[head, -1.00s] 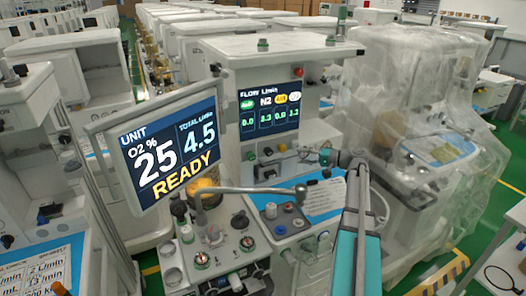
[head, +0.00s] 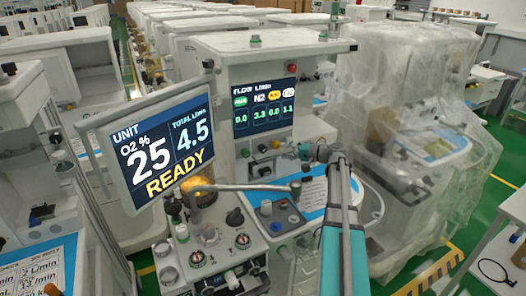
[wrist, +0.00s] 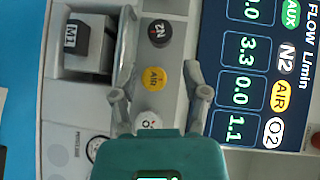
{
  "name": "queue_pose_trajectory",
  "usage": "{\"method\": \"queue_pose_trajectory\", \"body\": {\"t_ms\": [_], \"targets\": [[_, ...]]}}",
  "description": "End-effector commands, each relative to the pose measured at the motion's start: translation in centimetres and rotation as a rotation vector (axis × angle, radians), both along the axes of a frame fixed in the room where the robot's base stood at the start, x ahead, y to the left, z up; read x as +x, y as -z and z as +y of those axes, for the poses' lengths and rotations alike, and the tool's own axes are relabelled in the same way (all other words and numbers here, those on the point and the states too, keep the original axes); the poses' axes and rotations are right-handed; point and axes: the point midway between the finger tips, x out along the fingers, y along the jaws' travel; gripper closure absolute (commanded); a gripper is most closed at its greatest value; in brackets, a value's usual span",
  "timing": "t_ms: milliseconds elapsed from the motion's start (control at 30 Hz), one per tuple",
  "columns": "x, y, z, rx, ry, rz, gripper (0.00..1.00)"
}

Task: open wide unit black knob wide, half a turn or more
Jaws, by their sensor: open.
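The wide unit's black knob, marked N2 (wrist: 160,32), is on the flow panel at the top of the wrist view. It lies beyond the yellow AIR knob (wrist: 154,78) and the white O2 knob (wrist: 148,121). It also shows small in the head view (head: 264,148), below the flow display. My gripper (wrist: 157,70) is open, its two fingers spread either side of the AIR knob in the picture; I cannot tell how deep they are. The black knob is just past the fingertips and nothing grips it. In the head view my gripper (head: 305,152) is right of the knobs.
The flow display (head: 265,107) is above the knobs and reads 3.3 for N2. A dark block marked M1 (wrist: 75,38) sits beside the knobs. A tilted monitor (head: 155,150) stands at left. A plastic-draped machine (head: 410,100) is at right.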

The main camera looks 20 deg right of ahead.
Motion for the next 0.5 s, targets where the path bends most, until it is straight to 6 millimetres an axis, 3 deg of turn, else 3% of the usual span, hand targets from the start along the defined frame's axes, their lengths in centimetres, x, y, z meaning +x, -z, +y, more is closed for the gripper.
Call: {"method": "queue_pose_trajectory", "body": {"t_ms": [500], "targets": [[5.0, 0.9, 5.3, 0.000, -0.003, 0.000, 0.41]]}}
